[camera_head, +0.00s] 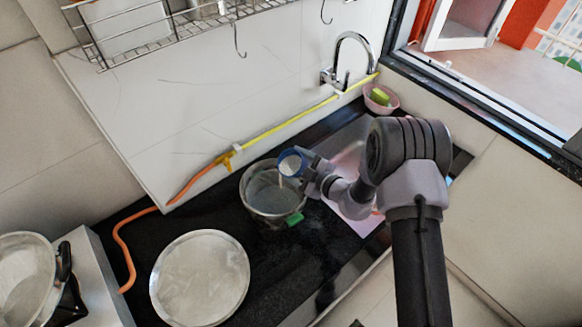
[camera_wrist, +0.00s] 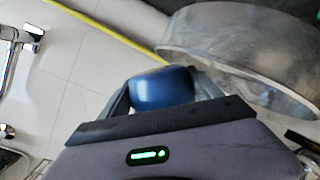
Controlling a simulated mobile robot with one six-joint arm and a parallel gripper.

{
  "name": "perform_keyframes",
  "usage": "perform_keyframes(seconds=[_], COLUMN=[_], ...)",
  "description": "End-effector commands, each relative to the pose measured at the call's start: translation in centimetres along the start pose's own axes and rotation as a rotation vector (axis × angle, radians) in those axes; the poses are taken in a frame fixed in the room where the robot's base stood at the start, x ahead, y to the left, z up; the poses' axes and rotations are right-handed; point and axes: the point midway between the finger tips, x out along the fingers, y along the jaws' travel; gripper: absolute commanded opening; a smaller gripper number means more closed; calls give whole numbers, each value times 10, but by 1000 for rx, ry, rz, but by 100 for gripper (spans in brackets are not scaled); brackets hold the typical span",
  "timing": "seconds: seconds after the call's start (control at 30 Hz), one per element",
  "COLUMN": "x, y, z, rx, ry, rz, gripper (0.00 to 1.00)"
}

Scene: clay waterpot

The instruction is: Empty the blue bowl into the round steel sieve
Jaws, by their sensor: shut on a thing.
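The small blue bowl (camera_head: 290,161) is in my gripper (camera_head: 303,167), tilted with its pale inside facing the camera and to the left. It is above the right part of the rim of the round steel sieve (camera_head: 249,203) on the black counter. A thin pale streak shows just below the bowl's lip, over the sieve; I cannot tell if it is falling contents. In the wrist view, the bowl's blue outside (camera_wrist: 160,89) sits between the two fingers of my gripper (camera_wrist: 165,98), and the sieve's steel wall (camera_wrist: 215,40) is at upper right. The sieve's bottom is unclear.
A round pale metal disc (camera_head: 200,278) lies in front of the sieve. A green object (camera_head: 294,219) is at the sieve's right edge. A pink bowl (camera_head: 381,98) stands near the tap (camera_head: 345,65). A steel pan (camera_head: 25,275) is at far left. A yellow hose (camera_head: 290,124) runs along the wall.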

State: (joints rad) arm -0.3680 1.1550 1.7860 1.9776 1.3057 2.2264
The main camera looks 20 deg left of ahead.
Motion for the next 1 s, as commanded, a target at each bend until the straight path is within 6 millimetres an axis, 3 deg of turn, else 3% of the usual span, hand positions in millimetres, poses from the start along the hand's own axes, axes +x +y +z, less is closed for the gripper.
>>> perform_keyframes(seconds=[1.0], x=[0], y=[0], z=[-3], rx=[-168], ry=[-45], rz=[33], gripper=[27])
